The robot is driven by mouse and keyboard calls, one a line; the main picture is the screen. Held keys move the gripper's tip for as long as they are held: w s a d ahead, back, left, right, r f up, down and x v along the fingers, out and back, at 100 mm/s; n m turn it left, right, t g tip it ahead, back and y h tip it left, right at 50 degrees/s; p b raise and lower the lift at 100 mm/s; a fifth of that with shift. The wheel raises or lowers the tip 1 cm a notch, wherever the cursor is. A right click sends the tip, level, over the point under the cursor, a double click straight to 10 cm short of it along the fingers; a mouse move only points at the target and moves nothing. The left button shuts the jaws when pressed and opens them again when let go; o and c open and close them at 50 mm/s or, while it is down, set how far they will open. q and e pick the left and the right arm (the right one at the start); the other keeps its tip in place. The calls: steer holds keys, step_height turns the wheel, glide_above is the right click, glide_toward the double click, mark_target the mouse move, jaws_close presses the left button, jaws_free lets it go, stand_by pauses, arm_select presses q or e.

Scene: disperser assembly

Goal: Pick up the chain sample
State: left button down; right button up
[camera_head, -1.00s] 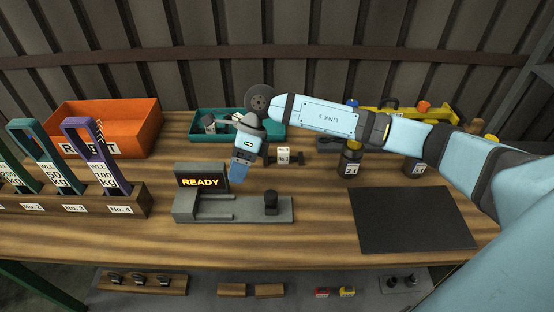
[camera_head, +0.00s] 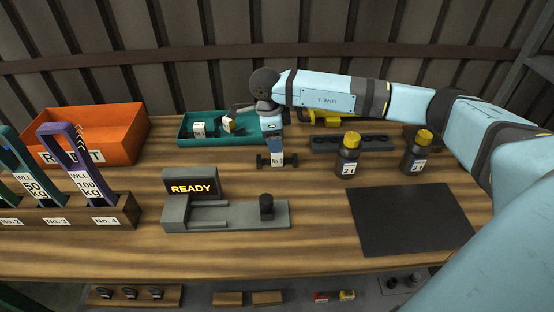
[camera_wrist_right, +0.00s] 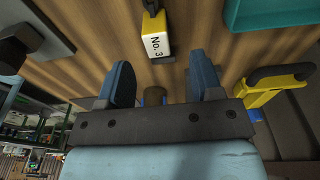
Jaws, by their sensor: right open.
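A small piece with dark ends and a white-labelled tag, which I take to be the chain sample (camera_head: 277,160), lies on the wooden bench behind the grey test stand. In the right wrist view a yellow tag marked No. 3 (camera_wrist_right: 156,42), with a dark link at its top, lies ahead of the fingertips. My right gripper (camera_head: 274,143) points down just above and behind the piece and partly overlaps it. In the wrist view its blue fingers (camera_wrist_right: 162,75) are apart with nothing gripped between them. Contact cannot be told. My left gripper is not in view.
The grey stand with a READY screen (camera_head: 192,188) is in front. A teal tray (camera_head: 187,140) with tagged pieces and an orange bin (camera_head: 124,142) stand left. Two dark bottles (camera_head: 346,162) (camera_head: 414,162) and a black mat (camera_head: 412,222) are right.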

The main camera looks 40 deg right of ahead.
steer(key=shift+s+f, duration=0.1)
steer(key=shift+f, duration=0.5)
steer(key=f, duration=0.4)
steer(key=shift+s+d, duration=0.2)
jaws_close()
steer(key=shift+r, duration=0.15)
